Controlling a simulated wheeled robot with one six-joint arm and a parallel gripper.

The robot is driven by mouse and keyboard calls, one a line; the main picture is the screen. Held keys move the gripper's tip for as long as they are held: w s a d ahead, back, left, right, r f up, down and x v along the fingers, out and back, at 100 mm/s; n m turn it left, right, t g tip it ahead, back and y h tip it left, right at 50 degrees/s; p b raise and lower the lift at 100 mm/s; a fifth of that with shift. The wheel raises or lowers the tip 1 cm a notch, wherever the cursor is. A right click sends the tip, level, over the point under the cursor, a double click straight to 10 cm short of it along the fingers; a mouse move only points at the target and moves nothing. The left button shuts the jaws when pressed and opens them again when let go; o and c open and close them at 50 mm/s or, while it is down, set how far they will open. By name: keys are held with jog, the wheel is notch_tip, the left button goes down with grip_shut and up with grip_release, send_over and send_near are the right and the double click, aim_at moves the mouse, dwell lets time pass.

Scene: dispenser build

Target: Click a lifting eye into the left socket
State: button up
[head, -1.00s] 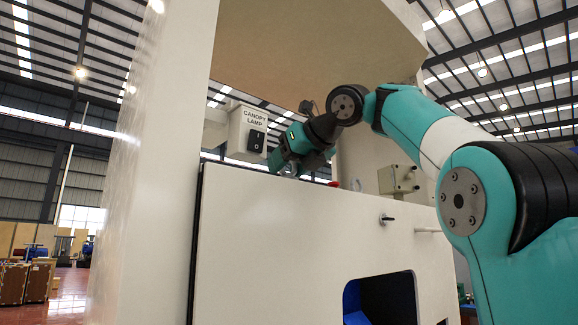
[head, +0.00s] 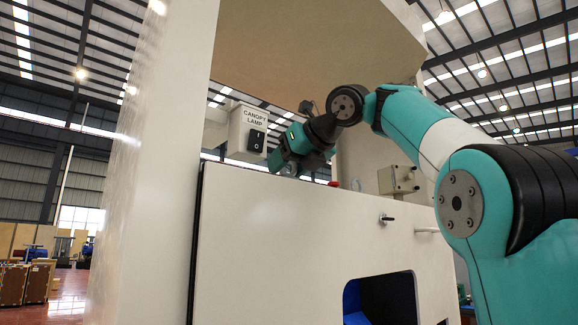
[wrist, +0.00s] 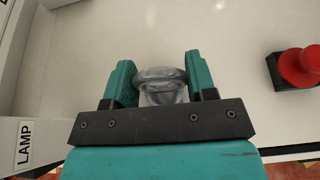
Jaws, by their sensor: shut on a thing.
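In the wrist view, my gripper (wrist: 160,90) is shut on a shiny grey metal lifting eye (wrist: 162,92). The eye sits between the two teal fingers, its rounded top showing above a broader body. A pale flat surface lies behind it. In the head view, my gripper (head: 288,163) is behind the top edge of the white front panel, just right of the canopy lamp box. The eye cannot be made out clearly there. No socket can be identified in either view; whether the eye touches anything beneath is hidden.
The canopy lamp switch box (head: 247,131) stands close left of my gripper. A red knob (wrist: 302,66) on a dark base is at right in the wrist view. A grey junction box (head: 398,180) stands farther right. The white front panel (head: 290,235) rises before the gripper.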

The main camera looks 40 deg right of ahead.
jog(key=shift+f+b, duration=0.3)
jog(key=shift+f, duration=0.05)
dwell(0.5)
jog(key=o, duration=1.4)
jog(key=shift+o, duration=0.2)
jog(key=shift+r, duration=0.1)
jog(key=shift+p+v, duration=1.2)
jog(key=shift+v, duration=1.3)
jog(key=shift+s+r, duration=0.15)
jog(key=shift+s, duration=0.3)
